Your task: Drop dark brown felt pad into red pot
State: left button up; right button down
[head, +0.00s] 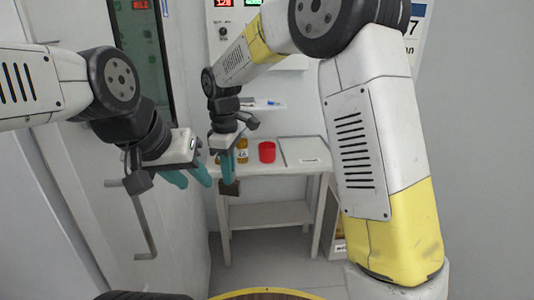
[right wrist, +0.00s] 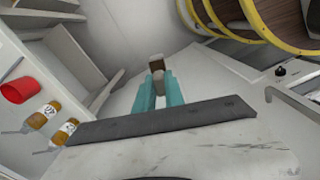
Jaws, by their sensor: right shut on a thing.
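The red pot (head: 267,152) stands upright on a white side table against the back wall. It also shows at the left edge of the right wrist view (right wrist: 20,90). My right gripper (head: 227,178) is shut on the dark brown felt pad (head: 230,188), which hangs at its fingertips, left of the pot in the head view. In the right wrist view the pad (right wrist: 157,64) shows at the tips of the teal fingers (right wrist: 158,78). My left gripper (head: 188,181) has its teal fingers apart and empty, left of the right gripper.
Amber bottles (head: 242,152) stand on the white table (head: 290,171) left of the pot, close to my right gripper.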

aim_at(268, 159)
jog(key=i+j+z, duration=0.1)
jog(key=i+z, duration=0.25)
jog(key=i, duration=1.55)
